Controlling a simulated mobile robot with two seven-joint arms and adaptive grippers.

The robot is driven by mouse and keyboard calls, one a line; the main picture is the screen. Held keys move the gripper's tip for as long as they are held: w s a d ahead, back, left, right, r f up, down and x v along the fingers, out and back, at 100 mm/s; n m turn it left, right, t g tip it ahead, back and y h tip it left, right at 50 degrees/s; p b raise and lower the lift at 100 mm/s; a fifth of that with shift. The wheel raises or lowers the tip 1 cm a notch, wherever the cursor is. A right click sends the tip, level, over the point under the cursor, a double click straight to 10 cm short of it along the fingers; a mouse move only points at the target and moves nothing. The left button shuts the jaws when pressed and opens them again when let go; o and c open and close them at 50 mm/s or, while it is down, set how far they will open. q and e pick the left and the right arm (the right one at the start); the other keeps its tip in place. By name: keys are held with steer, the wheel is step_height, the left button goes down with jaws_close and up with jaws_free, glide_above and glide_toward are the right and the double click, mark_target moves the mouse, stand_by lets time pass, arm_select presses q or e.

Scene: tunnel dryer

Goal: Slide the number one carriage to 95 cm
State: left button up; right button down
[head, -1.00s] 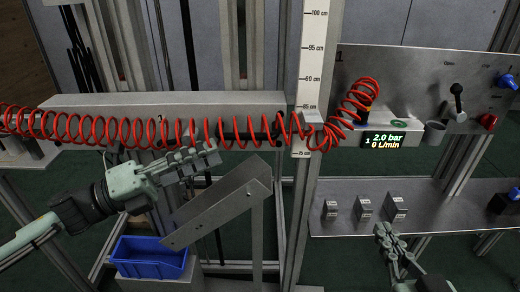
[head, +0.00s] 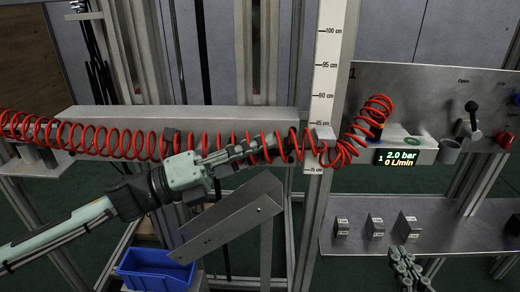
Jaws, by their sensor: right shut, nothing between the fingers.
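The ruler (head: 323,95) stands upright at the centre, with marks from about 75 to 100 cm. A small grey block (head: 322,134) sits across it between the lowest label and the 85 cm mark; it may be the number one carriage, but the red coil partly hides it and I read no number on it. My left gripper (head: 272,148) overlaps the red coiled hose (head: 100,138) just left of the ruler. Its fingers are tangled with the coils in the picture, so its opening is unclear.
A long grey beam (head: 230,118) runs behind the hose. A sloping metal chute (head: 228,222) lies below my left gripper, above a blue bin (head: 155,268).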

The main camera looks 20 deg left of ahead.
arm_select(q)
steer(key=shift+c, duration=0.2)
arm_select(e)
steer(key=shift+f, duration=0.1)
arm_select(q)
jaws_close()
